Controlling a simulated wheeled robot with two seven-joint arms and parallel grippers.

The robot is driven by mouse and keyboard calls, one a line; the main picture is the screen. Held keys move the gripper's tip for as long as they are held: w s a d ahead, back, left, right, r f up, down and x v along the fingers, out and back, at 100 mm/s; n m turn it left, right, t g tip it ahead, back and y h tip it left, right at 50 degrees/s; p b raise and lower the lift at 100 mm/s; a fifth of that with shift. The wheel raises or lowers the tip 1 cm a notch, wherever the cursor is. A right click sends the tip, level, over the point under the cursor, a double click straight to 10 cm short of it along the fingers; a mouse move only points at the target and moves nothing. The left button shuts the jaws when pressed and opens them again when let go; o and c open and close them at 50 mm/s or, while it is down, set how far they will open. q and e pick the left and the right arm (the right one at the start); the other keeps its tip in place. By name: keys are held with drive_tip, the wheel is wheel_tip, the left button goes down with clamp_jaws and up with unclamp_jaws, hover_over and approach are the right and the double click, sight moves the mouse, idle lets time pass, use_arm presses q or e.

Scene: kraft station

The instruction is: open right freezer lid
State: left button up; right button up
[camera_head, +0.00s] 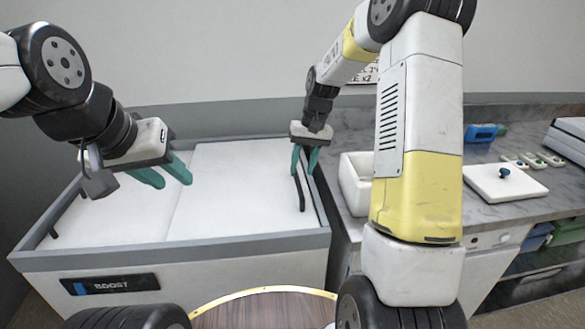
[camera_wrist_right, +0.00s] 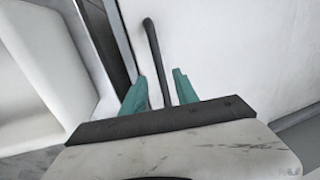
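The right freezer lid (camera_head: 240,190) is a flat white panel lying level on the chest freezer, and it appears closed. Its dark bar handle (camera_head: 301,194) runs along the lid's right side. My right gripper (camera_head: 304,172) is over the handle with teal fingers apart. In the right wrist view the handle (camera_wrist_right: 153,50) passes between the two open fingers of the gripper (camera_wrist_right: 160,88), with gaps visible beside it. My left gripper (camera_head: 163,178) hangs over the left part of the freezer with its teal fingers apart and nothing between them.
The left freezer lid (camera_head: 125,212) is also flat, with a dark handle at its left. A grey rim (camera_head: 200,249) surrounds both lids. Right of the freezer is a grey marble counter (camera_head: 480,215) with a white bin (camera_head: 355,183) and a white board (camera_head: 505,184).

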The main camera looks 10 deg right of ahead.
sight(299, 181)
drive_tip(key=shift+a+f, duration=0.2)
drive_tip(key=shift+f, duration=0.85)
drive_tip(key=shift+a+f, duration=0.2)
drive_tip(key=shift+f, duration=0.8)
clamp_jaws()
